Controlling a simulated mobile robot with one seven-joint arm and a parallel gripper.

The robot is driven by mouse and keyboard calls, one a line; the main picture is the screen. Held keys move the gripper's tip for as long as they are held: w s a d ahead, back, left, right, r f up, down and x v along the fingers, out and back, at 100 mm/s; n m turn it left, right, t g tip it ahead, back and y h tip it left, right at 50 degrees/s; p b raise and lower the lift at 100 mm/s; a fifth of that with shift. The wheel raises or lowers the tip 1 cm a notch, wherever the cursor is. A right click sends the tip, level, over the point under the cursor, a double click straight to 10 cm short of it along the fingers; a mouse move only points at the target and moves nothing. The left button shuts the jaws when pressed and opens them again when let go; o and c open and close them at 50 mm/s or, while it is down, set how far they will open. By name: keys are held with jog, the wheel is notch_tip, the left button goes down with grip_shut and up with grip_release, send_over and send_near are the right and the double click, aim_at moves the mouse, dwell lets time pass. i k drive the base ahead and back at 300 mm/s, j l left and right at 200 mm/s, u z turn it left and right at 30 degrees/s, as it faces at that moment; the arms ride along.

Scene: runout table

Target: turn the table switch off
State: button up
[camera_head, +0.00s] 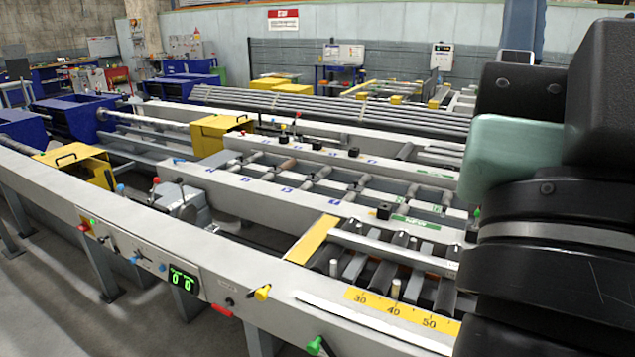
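The runout table's front rail (265,312) runs from the left edge down to the lower right. A yellow-handled switch or lever (262,292) sits on it, with a small black knob (229,302) just to its left under a small label. Farther left is a white control panel (125,248) with small levers and a green digital display (182,279). I cannot tell which control is the table switch, or its on or off position. My arm's dark links fill the right side. My gripper's fingers do not show.
Rollers (395,270) and a yellow scale (403,309) lie behind the front rail. A green knob (315,346) sticks out low at the front. A yellow guard box (78,163) stands on the left. Open floor (60,310) shows at the lower left.

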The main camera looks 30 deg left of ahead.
aim_at(83, 228)
jog(key=u, duration=1.2)
jog(key=i+j+u, duration=0.8)
jog(key=i+j, duration=0.1)
jog(key=i, duration=0.35)
